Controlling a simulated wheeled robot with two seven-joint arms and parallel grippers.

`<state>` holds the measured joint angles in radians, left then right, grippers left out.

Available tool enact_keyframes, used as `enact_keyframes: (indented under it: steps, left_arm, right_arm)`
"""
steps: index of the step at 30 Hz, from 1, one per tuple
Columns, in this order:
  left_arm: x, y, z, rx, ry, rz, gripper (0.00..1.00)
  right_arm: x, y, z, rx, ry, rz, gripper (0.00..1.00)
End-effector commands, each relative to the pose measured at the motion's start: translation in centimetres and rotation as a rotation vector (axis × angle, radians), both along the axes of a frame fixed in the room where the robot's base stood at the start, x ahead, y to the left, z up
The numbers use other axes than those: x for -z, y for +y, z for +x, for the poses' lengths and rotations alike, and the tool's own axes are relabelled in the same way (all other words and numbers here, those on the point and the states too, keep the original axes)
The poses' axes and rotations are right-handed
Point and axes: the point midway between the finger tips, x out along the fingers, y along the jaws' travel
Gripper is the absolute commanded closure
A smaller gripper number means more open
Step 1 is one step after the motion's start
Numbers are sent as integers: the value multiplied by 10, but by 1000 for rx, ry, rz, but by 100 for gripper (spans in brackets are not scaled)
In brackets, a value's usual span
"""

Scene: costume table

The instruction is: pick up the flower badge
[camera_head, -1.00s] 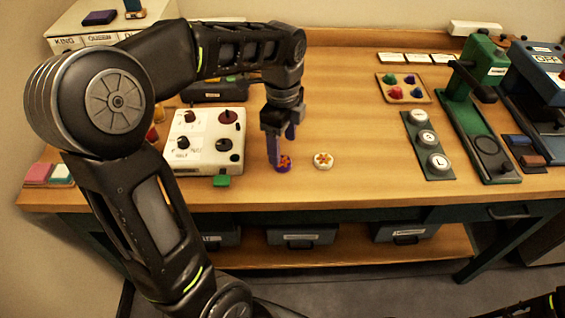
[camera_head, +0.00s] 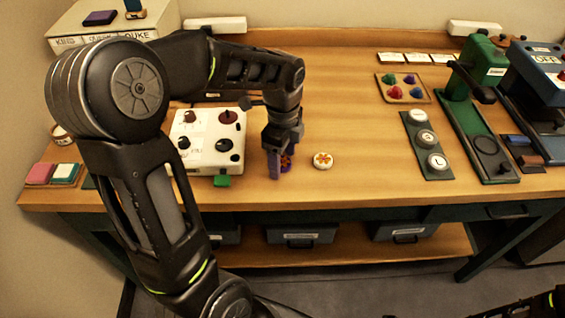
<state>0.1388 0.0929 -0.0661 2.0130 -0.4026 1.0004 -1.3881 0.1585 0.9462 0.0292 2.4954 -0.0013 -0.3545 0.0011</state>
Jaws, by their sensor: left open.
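Two small round badges lie near the front of the wooden table (camera_head: 360,185). A white badge (camera_head: 323,160) with an orange, flower-like or star-like mark lies in the open. A purple badge (camera_head: 286,163) with an orange mark is to its left, partly hidden by my left gripper (camera_head: 278,165). The marks are too small to tell surely which is the flower. My left gripper points down with its fingers low at the purple badge, and it is open. I cannot tell whether the fingers touch the badge.
A green press (camera_head: 475,120) and a strip of round pieces (camera_head: 427,145) are at right. The table's middle is clear.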

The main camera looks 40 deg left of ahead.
Motion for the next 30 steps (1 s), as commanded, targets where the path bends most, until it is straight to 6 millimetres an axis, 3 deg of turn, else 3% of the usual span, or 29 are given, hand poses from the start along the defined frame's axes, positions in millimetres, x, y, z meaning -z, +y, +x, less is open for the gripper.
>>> enact_keyframes:
  steps: [2,25,30]
  left_arm:
    - [0,0,0,0,0,0,35]
    - [0,0,0,0,0,0,98]
    - [0,0,0,0,0,0,98]
  right_arm:
    - [0,0,0,0,0,0,60]
    - [0,0,0,0,0,0,60]
    - [0,0,0,0,0,0,60]
